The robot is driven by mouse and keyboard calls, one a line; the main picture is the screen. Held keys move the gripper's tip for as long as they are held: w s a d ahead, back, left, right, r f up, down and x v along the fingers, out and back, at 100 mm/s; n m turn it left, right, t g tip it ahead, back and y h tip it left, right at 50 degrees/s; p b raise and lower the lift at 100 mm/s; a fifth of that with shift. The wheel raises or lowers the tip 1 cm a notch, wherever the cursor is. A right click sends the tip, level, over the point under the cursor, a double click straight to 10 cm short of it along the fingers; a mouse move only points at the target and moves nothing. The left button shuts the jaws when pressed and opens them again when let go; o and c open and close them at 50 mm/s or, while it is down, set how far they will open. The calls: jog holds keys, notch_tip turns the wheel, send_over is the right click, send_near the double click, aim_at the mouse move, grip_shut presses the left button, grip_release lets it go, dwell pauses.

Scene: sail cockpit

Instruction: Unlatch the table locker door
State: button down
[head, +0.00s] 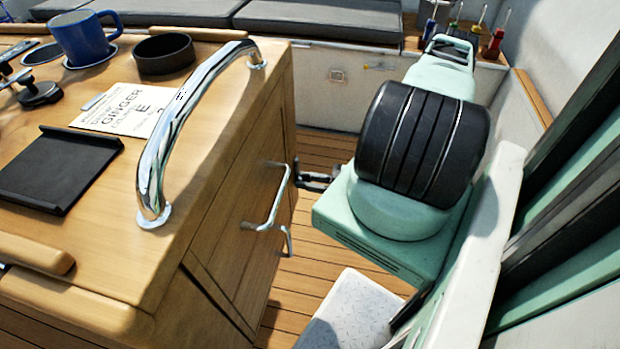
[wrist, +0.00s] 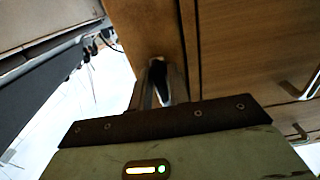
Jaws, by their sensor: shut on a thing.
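The wooden table locker door (head: 240,225) is on the side of the table and sits flush in its frame. It carries a bent chrome handle (head: 275,200); chrome handles also show at the right of the wrist view (wrist: 312,84). My gripper (head: 300,176) is at the door's far edge, just beyond the handle. In the wrist view my gripper (wrist: 158,78) is at the wooden frame strip (wrist: 150,30), beside the dark seam of the door panel. Its fingers are shut on a small piece there, apparently the latch; the fingers mostly hide it.
A large chrome grab rail (head: 180,120) rises from the table top. A blue mug (head: 82,38), a black tray (head: 58,168), a black ring (head: 164,54) and a card (head: 125,112) lie on it. Grey cushions (head: 320,22) are behind. Slatted floor (head: 325,150) shows beside the table.

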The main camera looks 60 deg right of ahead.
dwell(0.3)
jog(key=c, duration=1.5)
grip_release()
jog(key=shift+o, duration=0.2)
jog(key=b+v, duration=0.1)
jog(key=v, duration=1.6)
jog(key=shift+s, duration=0.25)
jog(key=shift+d, duration=0.15)
